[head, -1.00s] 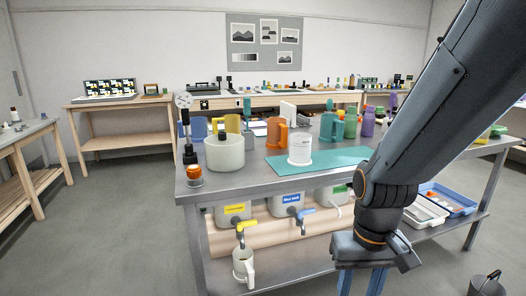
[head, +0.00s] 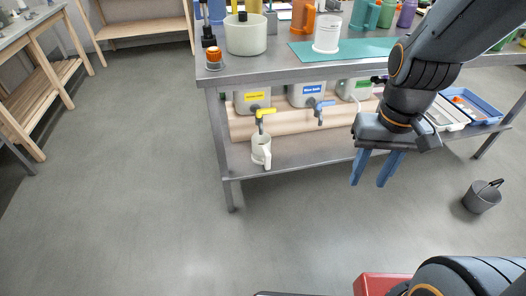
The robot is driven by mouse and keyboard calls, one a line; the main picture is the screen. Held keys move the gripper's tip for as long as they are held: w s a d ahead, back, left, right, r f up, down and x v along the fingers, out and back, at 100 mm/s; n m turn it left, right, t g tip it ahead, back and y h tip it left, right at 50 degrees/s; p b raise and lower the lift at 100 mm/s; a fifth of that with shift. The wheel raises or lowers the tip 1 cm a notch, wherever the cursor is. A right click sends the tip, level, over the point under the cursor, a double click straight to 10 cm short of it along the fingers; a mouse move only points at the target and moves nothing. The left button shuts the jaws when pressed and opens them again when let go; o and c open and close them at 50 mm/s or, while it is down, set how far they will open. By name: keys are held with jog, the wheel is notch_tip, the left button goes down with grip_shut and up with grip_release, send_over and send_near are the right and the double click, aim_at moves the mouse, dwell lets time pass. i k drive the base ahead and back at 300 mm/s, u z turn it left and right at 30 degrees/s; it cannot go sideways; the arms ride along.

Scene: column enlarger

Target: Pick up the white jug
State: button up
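The white jug (head: 259,149) stands upright on the lower shelf of the metal bench, below a yellow tap. Its handle faces to the right and front. My gripper (head: 369,183) hangs in front of the bench, to the right of the jug and well apart from it. Its two blue fingers point down and are spread, with nothing between them.
Above the jug is the yellow tap (head: 262,114) of a labelled canister (head: 253,98); a blue tap (head: 321,109) is to the right. The bench top (head: 290,68) overhangs the shelf (head: 305,157). A dark bucket (head: 482,197) stands on the floor at right. Floor in front is clear.

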aim_at(261, 144)
jog(key=u, duration=0.6)
